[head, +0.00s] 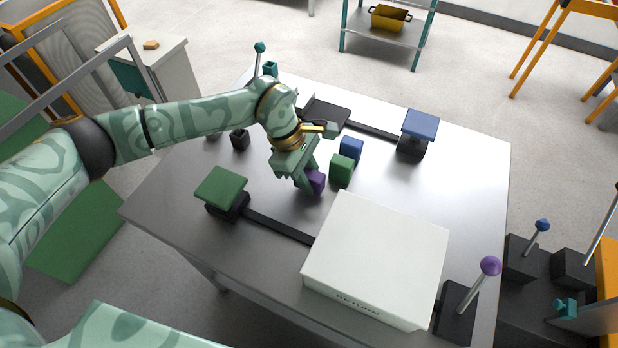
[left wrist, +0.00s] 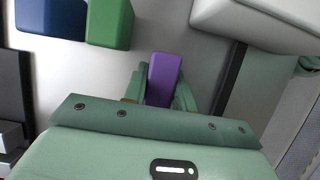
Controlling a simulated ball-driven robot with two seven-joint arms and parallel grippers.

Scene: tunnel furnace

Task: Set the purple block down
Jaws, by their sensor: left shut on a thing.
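The purple block (head: 317,182) is at my left gripper (head: 308,183), near the middle of the metal table (head: 165,205). My left gripper is shut on it; in the left wrist view the purple block (left wrist: 164,78) sits between the two green fingers (left wrist: 160,90). The block is at or very near the table top; I cannot tell whether it touches. The fingers hide part of it in the head view. My right gripper is in neither view.
A green block (head: 342,170) and a blue block (head: 351,150) stand close right of the purple block. A white box (head: 380,255) is in front. A green-topped stand (head: 221,187) and a blue-topped stand (head: 420,124) flank the table. A purple-knobbed lever (head: 490,266) stands front right.

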